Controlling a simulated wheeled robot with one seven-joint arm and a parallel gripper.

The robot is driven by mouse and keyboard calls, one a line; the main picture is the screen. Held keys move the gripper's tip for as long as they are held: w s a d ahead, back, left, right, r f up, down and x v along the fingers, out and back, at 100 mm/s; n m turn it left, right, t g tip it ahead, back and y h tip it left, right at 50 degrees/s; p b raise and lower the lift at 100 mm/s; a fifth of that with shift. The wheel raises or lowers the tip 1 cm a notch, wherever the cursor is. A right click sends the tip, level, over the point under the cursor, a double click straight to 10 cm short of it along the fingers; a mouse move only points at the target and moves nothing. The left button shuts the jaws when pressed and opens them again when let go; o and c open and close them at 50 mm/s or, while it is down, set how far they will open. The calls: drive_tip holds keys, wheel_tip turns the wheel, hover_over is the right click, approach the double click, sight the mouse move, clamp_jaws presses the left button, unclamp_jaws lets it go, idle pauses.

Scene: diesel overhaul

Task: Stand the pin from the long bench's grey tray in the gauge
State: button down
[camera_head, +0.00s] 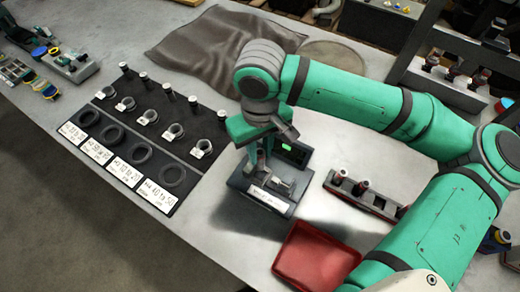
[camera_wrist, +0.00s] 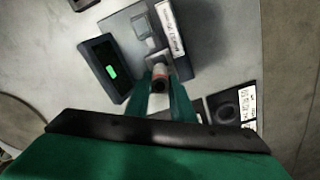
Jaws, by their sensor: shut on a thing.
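The gauge (camera_head: 249,196) is a dark block with a white label and a small display with a green light (camera_head: 293,150), on the bench. My gripper (camera_head: 264,165) points down over the gauge's back part. In the wrist view my gripper (camera_wrist: 162,98) is shut on the pin (camera_wrist: 159,75), a short pale cylinder with a reddish band and a dark end. The gauge (camera_wrist: 125,22) lies just beyond the pin there. I cannot tell whether the pin touches the gauge. In the head view the pin is mostly hidden by the fingers. I cannot make out the grey tray.
A red tray (camera_head: 318,262) and a dark rack (camera_head: 378,206) with pins stand right of the gauge. A black mat (camera_head: 168,100) with rings, pins and labels lies left. A grey cloth (camera_head: 215,45) lies behind. Bare bench shows between the mat and the gauge.

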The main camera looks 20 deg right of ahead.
sight(260, 163)
drive_tip(key=shift+f, duration=2.8)
idle(1.5)
drive_tip(key=c, duration=1)
unclamp_jaws()
drive_tip(key=shift+c, duration=0.2)
drive_tip(key=shift+r, duration=4.05)
drive_tip(key=shift+d, duration=0.1)
